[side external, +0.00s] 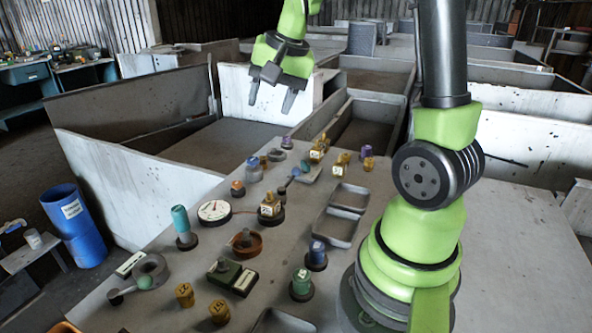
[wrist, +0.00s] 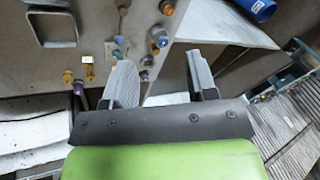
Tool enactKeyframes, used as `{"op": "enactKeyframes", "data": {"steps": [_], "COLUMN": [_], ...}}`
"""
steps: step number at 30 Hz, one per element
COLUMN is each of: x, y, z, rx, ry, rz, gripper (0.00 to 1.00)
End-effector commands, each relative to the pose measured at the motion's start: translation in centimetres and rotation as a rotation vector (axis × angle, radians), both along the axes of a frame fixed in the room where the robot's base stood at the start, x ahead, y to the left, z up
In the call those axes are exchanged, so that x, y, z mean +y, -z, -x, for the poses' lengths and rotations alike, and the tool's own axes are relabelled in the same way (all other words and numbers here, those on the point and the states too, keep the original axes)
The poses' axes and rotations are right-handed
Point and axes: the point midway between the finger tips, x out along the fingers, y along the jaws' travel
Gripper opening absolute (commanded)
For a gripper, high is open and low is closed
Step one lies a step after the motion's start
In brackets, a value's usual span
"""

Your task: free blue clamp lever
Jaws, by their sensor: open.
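A small lever with a blue knob (side external: 295,172), which looks like the blue clamp lever, stands tilted at the middle back of the bench, next to a small tray. In the wrist view a small blue knob (wrist: 118,40), likely the same one, shows beyond the left finger. Whether the lever is clamped or loose is too small to tell. My gripper (side external: 270,101) is open and empty, high above the bench's far end, behind the lever and apart from it. Its two spread fingers also show in the wrist view (wrist: 158,75).
Other blue parts are a blue-capped post (side external: 253,164) and a dark blue cylinder (side external: 317,252). White-walled bins stand behind. A blue barrel (side external: 75,225) stands left.

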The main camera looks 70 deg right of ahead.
Motion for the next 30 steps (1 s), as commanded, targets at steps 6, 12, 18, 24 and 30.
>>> {"op": "enactKeyframes", "data": {"steps": [6, 12, 18, 24, 30], "x": [-8.6, -12.5, -13.2, -13.1, -13.0], "y": [7.2, 11.6, 13.4, 16.8, 20.2], "z": [-0.5, 0.7, 0.8, 0.2, -0.5], "rx": [0.108, 0.152, 0.162, 0.164, 0.164], "ry": [0.28, 0.42, 0.446, 0.444, 0.442], "rz": [-0.095, -0.145, -0.155, -0.157, -0.156], "gripper": [0.52, 0.52, 0.52, 0.52, 0.52]}}
